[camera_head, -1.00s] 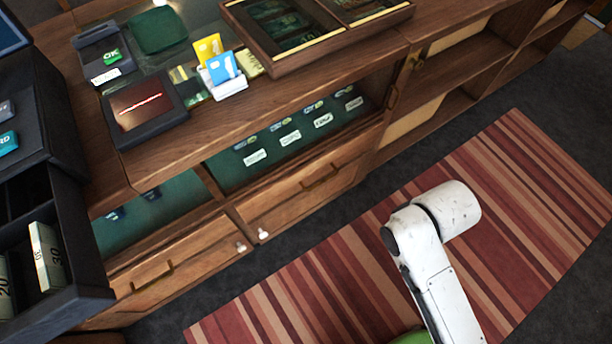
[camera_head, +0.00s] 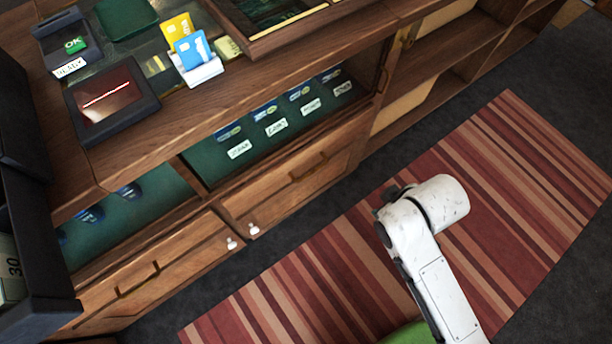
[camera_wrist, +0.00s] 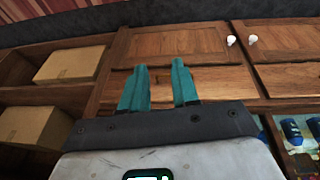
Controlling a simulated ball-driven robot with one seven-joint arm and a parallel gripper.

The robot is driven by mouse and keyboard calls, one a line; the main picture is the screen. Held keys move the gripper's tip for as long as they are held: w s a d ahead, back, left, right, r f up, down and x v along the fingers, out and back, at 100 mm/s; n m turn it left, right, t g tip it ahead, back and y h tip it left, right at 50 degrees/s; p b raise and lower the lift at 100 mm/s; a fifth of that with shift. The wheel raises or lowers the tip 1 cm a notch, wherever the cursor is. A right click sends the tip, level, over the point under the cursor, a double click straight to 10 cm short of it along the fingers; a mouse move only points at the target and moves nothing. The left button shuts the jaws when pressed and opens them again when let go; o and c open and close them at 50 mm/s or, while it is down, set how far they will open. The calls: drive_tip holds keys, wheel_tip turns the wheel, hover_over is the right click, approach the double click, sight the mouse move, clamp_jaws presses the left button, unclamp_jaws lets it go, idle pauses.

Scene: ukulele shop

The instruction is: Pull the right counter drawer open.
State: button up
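The right counter drawer (camera_head: 285,188) is a brown wooden front below the glass display, with a bar handle (camera_head: 307,167). It looks shut, flush with the counter. In the wrist view, which is upside down, the drawer front (camera_wrist: 222,82) lies behind my fingers. My gripper (camera_wrist: 159,84) has two teal fingers held apart with nothing visible between them but wood. It points at the drawer; I cannot tell whether it touches. The handle is not clearly visible in the wrist view. My gripper is out of the head view.
The left drawer (camera_head: 165,268) sits beside it, also shut. White knobs (camera_head: 231,243) mark the cabinet doors below. Cardboard boxes (camera_wrist: 70,65) fill side shelves. A striped rug (camera_head: 490,190) covers clear floor.

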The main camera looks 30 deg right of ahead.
drive_tip(key=w+a+f+n+t+b, duration=0.1)
drive_tip(key=w+f+n+t+b, duration=0.65)
drive_tip(key=f+b, duration=0.5)
drive_tip(key=n+t+y+b, duration=0.3)
drive_tip(key=n+t+b, duration=0.2)
drive_tip(key=n+b, duration=0.55)
approach(309, 174)
drive_tip(key=shift+m, duration=0.3)
drive_tip(key=b+x, duration=0.1)
drive_tip(key=x, duration=0.2)
drive_tip(key=b+x, duration=0.1)
drive_tip(key=x, duration=0.2)
drive_tip(key=b+x, duration=0.1)
drive_tip(key=x, duration=0.3)
drive_tip(key=shift+a+f, duration=0.1)
drive_tip(key=shift+f, duration=0.2)
drive_tip(key=shift+c, duration=0.2)
clamp_jaws()
